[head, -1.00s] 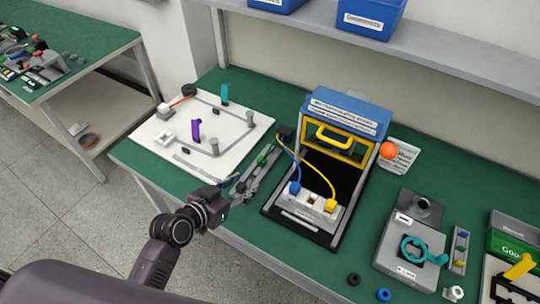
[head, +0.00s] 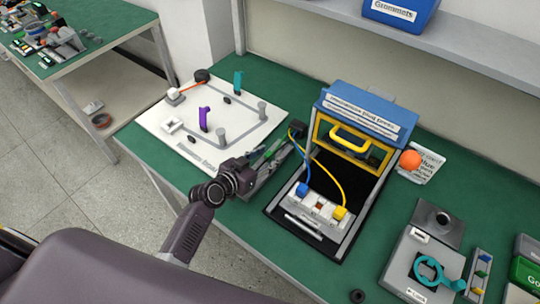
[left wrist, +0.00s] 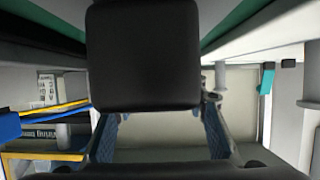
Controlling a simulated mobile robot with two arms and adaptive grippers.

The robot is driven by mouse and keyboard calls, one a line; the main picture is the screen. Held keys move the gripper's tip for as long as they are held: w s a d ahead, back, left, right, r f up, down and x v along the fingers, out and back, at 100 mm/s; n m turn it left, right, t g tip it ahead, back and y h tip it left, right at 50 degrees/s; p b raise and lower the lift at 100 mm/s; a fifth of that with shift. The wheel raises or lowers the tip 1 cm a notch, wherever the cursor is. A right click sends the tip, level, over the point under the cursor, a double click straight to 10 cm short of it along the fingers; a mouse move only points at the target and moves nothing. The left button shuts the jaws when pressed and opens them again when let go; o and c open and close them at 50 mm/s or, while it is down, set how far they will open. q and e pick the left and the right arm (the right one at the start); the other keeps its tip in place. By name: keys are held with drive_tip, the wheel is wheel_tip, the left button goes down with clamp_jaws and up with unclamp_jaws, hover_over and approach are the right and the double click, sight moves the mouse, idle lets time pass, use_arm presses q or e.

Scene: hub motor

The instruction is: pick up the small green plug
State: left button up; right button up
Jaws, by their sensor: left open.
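A small green plug (head: 272,149) sits in the narrow grey rack (head: 262,182) between the white board and the press. My left gripper (head: 258,160) is right beside it at the rack, partly covering the rack's near end. In the left wrist view its two fingers (left wrist: 160,135) stand apart with nothing seen between them. The green plug cannot be made out in that view, where a dark block fills the upper middle. I cannot tell whether the gripper touches the plug or rack. My right gripper is not in view.
The press (head: 352,130), with blue (head: 302,190) and yellow (head: 339,213) cable plugs, stands close right of the rack. The white board (head: 180,142) with upright pegs lies left. A grey box with a teal ring (head: 428,270) is far right.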

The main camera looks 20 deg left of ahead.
sight(270, 154)
use_arm(q)
drive_tip(key=shift+x, duration=0.85)
drive_tip(key=shift+f, duration=0.1)
drive_tip(key=shift+s, duration=0.1)
drive_tip(key=c, duration=1.1)
wheel_tip(270, 154, up, 20)
drive_tip(key=shift+r, duration=0.1)
